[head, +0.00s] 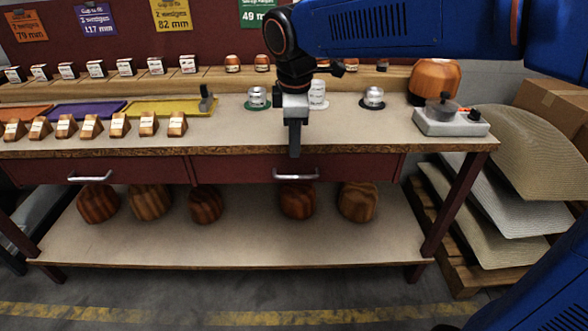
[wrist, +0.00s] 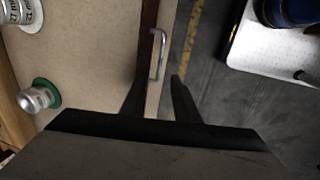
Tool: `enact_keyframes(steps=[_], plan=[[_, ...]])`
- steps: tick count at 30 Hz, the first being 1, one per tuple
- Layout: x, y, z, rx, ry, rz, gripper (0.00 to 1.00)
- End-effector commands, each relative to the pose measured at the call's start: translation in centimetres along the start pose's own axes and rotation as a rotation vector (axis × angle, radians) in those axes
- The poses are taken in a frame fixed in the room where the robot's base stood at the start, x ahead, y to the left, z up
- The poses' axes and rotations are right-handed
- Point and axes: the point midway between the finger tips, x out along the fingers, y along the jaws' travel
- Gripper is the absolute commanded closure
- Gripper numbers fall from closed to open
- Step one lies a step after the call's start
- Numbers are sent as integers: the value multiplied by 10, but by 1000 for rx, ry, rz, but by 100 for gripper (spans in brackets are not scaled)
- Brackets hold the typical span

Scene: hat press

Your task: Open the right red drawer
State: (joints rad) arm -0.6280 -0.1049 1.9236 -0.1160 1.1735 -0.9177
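The right red drawer (head: 250,170) sits under the tabletop and looks shut. Its silver bar handle (head: 296,175) is on the front; in the wrist view the handle (wrist: 157,54) lies beyond my fingertips, between their lines. The gripper does not appear to touch the handle.
The left drawer handle (head: 90,178) is on the same table front. Metal-topped items (head: 257,97) stand on the tabletop behind my gripper. Wooden hat blocks (head: 297,201) stand on the lower shelf (head: 240,240). A grey device (head: 450,122) is at the right end. The floor in front is clear.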

Motion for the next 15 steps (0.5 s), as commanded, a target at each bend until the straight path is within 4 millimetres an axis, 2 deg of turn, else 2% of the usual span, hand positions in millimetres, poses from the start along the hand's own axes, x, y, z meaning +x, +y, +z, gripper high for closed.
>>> enact_keyframes(steps=[9, 15], plan=[[58, -1, 0, 0, -2, -3, 72], [87, 0, 0, 0, -1, -1, 72]])
